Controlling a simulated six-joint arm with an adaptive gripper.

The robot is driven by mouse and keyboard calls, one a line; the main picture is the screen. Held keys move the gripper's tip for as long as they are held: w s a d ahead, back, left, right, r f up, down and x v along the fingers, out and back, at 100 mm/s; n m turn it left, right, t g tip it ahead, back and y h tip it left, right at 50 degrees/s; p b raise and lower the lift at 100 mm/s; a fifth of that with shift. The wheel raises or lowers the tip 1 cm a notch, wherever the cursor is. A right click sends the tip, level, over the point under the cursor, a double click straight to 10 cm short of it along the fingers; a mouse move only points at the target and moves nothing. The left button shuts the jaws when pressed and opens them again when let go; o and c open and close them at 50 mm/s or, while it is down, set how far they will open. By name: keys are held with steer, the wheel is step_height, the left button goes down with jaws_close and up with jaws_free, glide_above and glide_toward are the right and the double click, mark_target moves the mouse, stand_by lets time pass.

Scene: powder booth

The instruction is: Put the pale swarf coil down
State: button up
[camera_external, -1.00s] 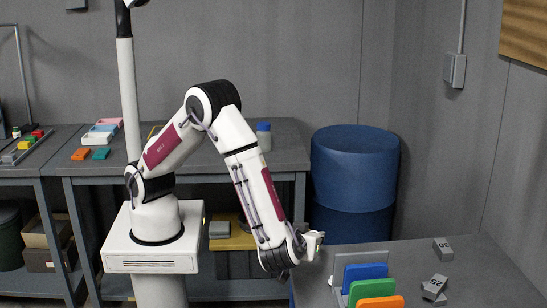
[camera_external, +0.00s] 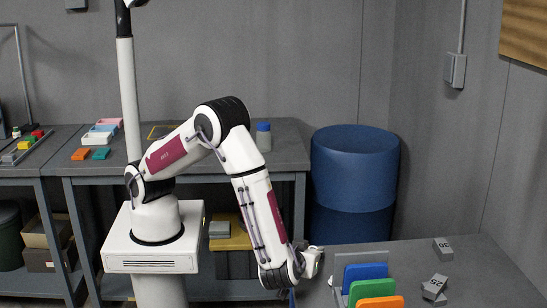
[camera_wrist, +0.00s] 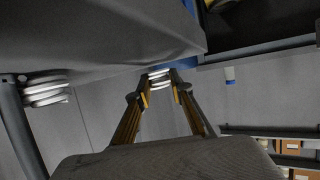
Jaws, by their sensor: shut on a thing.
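The pale swarf coil (camera_wrist: 158,77) shows as a small, bright banded thing between my fingertips in the wrist view. My gripper (camera_wrist: 159,88) is shut on it. In the external view the coil (camera_external: 313,261) is a pale shape at the end of my arm, by the left back corner of the front grey table. Whether it touches the table cannot be told.
A rack holding blue (camera_external: 365,271), green (camera_external: 362,290) and orange (camera_external: 380,303) plates stands close right of the coil. Grey blocks (camera_external: 434,287) lie farther right. A blue drum (camera_external: 354,180) stands behind. The table's back middle (camera_external: 400,252) is clear.

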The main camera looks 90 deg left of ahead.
steer(key=shift+f, duration=0.4)
steer(key=shift+f, duration=0.2)
steer(key=o, duration=0.8)
steer(key=shift+o, duration=0.2)
steer(key=shift+d, duration=0.1)
steer(key=shift+s+v, duration=0.2)
steer(key=shift+v, duration=1.7)
steer(key=shift+s+v, duration=0.25)
steer(key=shift+v, duration=1.65)
steer(key=shift+f, duration=0.1)
